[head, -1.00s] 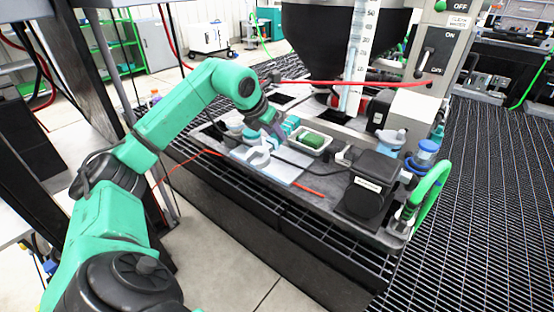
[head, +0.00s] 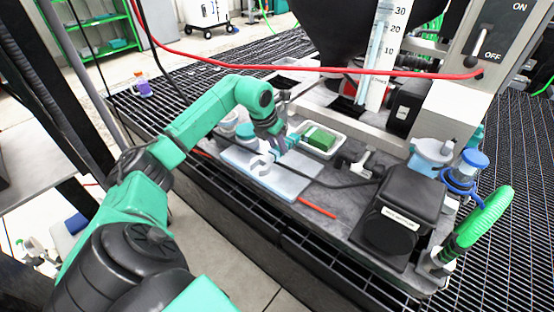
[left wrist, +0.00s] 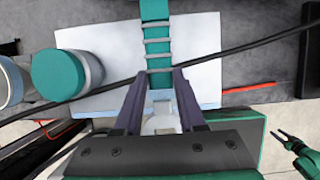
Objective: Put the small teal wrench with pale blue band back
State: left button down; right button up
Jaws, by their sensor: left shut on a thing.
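The small teal wrench (left wrist: 159,42) has pale grey-looking bands across its handle. My left gripper (head: 279,147) is shut on it, and the fingers (left wrist: 158,80) straddle the handle in the left wrist view. The pale open-ended head (head: 261,165) points to the front left in the head view. The wrench is over a white and pale blue board (head: 290,184) on the dark bench; I cannot tell whether it touches the board. My right gripper (left wrist: 287,139) shows small at the lower right of the left wrist view, empty, its fingers apart.
A white tray with a green block (head: 320,138) lies just behind the wrench. A dark cable (left wrist: 235,50) crosses the board. A red rod (head: 317,208), a black box (head: 402,212) and a blue-capped bottle (head: 468,170) are to the right.

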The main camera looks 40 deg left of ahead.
aim_at(277, 156)
pick_arm(q)
notch_tip(277, 156, down, 5)
jog(key=shift+s+d+f, duration=0.1)
jog(key=shift+f, duration=0.2)
pick_arm(e)
jog(key=shift+w+a+f, duration=0.15)
jog(key=shift+w+a, duration=0.5)
jog(key=shift+a, duration=0.1)
pick_arm(q)
jog(key=c, duration=0.5)
grip_release()
pick_arm(e)
jog(key=shift+s+d, duration=0.1)
jog(key=shift+d, duration=0.15)
pick_arm(q)
jog(key=shift+r, duration=0.35)
jog(key=v, duration=1.1)
jog(key=shift+s+r, duration=0.15)
jog(key=shift+s, duration=0.1)
pick_arm(e)
jog(key=shift+d, duration=0.1)
